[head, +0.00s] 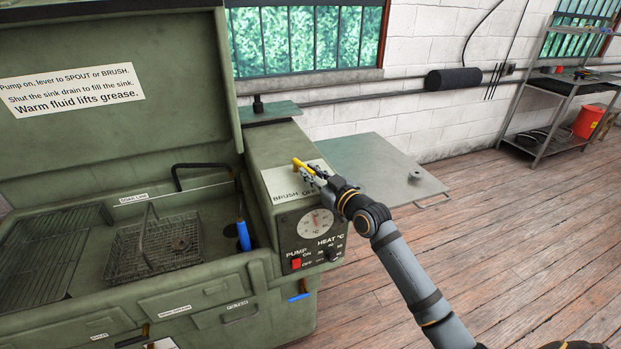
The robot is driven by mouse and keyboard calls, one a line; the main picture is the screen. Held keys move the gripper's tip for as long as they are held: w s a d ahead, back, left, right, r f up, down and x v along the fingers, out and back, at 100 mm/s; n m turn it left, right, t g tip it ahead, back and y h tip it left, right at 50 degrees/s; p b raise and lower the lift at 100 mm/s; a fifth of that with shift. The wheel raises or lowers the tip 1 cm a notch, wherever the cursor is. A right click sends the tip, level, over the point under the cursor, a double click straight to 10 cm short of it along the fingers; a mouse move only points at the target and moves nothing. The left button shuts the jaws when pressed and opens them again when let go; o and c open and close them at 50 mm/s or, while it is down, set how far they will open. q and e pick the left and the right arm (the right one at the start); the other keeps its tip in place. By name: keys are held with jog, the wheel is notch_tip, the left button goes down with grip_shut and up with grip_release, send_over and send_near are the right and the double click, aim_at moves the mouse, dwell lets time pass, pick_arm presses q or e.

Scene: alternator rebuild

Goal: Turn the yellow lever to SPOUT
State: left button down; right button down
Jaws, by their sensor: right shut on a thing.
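The yellow lever (301,164) sits on top of the green control box (262,152) at the right end of the parts washer. A white label plate (283,190) lies under it; BRUSH and OFF can be read, and the rest, where SPOUT might be, is covered by my gripper. My right gripper (312,174) reaches in from the lower right and is shut on the yellow lever. The lever's free end points toward the far left of the box top. My left gripper is not in view.
The washer's sink (190,215) holds a wire basket (155,247), a black spout and a blue-handled brush (243,236). The raised lid (110,130) stands at left. A dial, red pump switch (296,263) and heat knob face front. A grey side shelf (375,165) lies behind my arm.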

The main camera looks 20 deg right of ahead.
jog(key=c, duration=1.3)
grip_release()
jog(key=shift+c, duration=0.2)
jog(key=v, duration=0.6)
jog(key=shift+s+d, duration=0.1)
jog(key=shift+s, duration=0.7)
